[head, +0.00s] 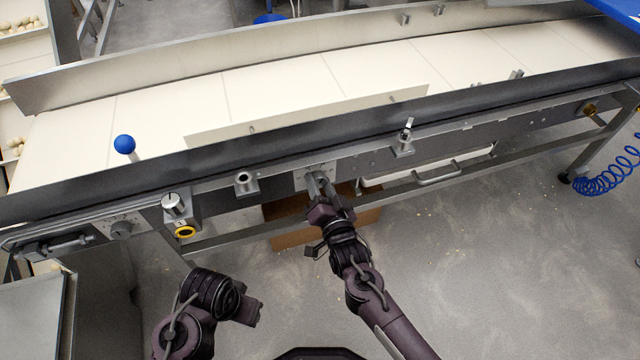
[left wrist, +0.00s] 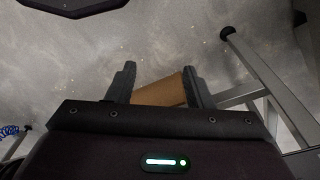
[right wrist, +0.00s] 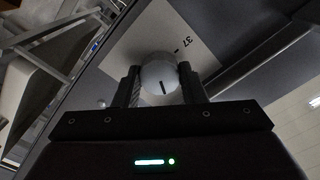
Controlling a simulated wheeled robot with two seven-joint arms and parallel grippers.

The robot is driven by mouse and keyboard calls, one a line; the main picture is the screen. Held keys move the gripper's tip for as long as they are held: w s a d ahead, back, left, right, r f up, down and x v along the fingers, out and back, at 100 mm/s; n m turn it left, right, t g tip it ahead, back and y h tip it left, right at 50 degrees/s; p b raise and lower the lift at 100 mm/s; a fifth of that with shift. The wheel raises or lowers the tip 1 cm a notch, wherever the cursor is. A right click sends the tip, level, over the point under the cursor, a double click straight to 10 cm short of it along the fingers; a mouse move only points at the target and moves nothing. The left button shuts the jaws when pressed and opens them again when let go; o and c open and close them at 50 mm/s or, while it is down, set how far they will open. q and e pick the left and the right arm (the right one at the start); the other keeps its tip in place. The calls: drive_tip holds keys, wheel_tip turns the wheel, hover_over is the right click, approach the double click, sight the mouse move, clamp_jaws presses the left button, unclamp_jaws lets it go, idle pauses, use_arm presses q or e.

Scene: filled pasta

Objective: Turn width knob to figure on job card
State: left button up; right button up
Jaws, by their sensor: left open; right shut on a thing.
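The width knob (right wrist: 160,78) is a round, pale grey knob with a dark pointer line, seen in the right wrist view. It stands on a light plate (right wrist: 150,35) printed with "37" and a short tick. My right gripper (head: 317,182) is at the conveyor's front side, its fingers shut on the knob, one on each side; they also show in the right wrist view (right wrist: 161,88). In the head view the gripper hides most of the knob. My left gripper (head: 255,312) is open and empty, low in front of the conveyor. I cannot make out a job card.
The conveyor (head: 290,80) crosses the view, with a steel rail along its front. A cardboard box (head: 290,238) sits below.

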drive_tip(key=n+p, duration=0.3)
drive_tip(key=n, duration=0.5)
drive_tip(key=shift+n+p, duration=0.4)
use_arm(q)
wheel_tip(320, 180, down, 15)
drive_tip(key=a, duration=0.2)
drive_tip(key=shift+s+r+n+t+p, duration=0.2)
drive_tip(key=shift+n+t+p, duration=0.1)
drive_tip(key=shift+p, duration=0.05)
use_arm(e)
drive_tip(key=shift+n, duration=1.4)
drive_tip(key=o, duration=1)
drive_tip(key=shift+s+d, duration=0.1)
drive_tip(key=shift+s, duration=0.25)
use_arm(q)
drive_tip(key=f, duration=0.1)
drive_tip(key=s+f+p, duration=0.1)
drive_tip(key=shift+s+a+f, duration=0.1)
drive_tip(key=shift+a+f, duration=0.25)
drive_tip(key=shift+a, duration=0.05)
use_arm(e)
drive_tip(key=v, duration=0.7)
